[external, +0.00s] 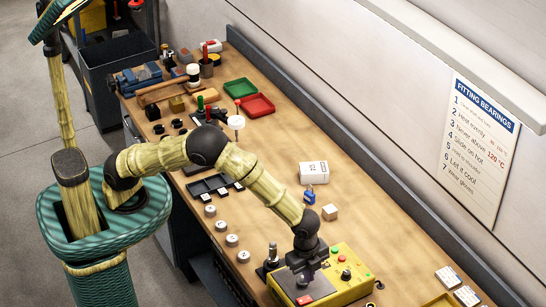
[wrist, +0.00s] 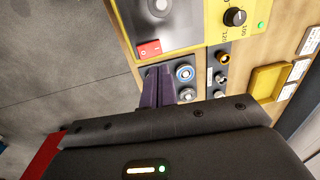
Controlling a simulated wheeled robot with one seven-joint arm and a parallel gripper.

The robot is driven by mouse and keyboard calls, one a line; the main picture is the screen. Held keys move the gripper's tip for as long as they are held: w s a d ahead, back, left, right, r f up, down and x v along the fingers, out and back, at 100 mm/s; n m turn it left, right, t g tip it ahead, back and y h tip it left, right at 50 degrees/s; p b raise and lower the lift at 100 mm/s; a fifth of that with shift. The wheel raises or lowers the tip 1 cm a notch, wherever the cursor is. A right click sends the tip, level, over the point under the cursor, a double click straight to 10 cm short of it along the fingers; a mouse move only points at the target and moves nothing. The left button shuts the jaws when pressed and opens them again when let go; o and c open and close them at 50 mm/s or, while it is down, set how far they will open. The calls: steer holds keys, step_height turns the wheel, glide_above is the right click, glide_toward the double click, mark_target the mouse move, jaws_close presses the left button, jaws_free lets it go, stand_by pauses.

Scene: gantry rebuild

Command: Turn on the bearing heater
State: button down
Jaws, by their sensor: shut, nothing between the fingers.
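The bearing heater is a yellow box (external: 352,285) with a grey top plate at the near end of the bench. Its yellow body (wrist: 218,20) fills the top of the wrist view. A red rocker switch (wrist: 149,49) sits on the grey plate; it also shows in the external view (external: 304,299). A black knob (wrist: 235,17) and a small green light (wrist: 260,25) are on the yellow panel. My gripper (wrist: 158,70) is shut and empty, its dark purple fingertips close to the red switch. I cannot tell whether they touch it. In the external view my gripper (external: 303,274) is over the heater.
Beside the heater lie ring-shaped parts (wrist: 185,73), brass-coloured fittings (wrist: 222,57) and a yellow tray (wrist: 270,82). A white container (external: 313,172), blue item (external: 309,196) and pale cube (external: 330,212) stand behind. Round white parts (external: 232,240) line the front edge. The right-hand bench is mostly clear.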

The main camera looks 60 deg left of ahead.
step_height(320, 180, up, 6)
steer(key=b, duration=0.2)
steer(key=shift+w, duration=0.45)
steer(key=w+a+r+n+b, duration=0.15)
steer(key=a+n, duration=0.35)
steer(key=a, duration=0.8)
steer(key=w+a+r+n, duration=0.1)
steer(key=w+a+n, duration=0.25)
steer(key=a, duration=0.95)
steer(key=s+a+n+b, duration=0.1)
steer(key=s+a+n, duration=0.3)
steer(key=a, duration=0.5)
steer(key=s+a+f+n+t+b, duration=0.1)
steer(key=s+a+n, duration=0.4)
steer(key=s+a, duration=0.3)
steer(key=shift+s+a, duration=0.25)
steer(key=shift+a, duration=0.6)
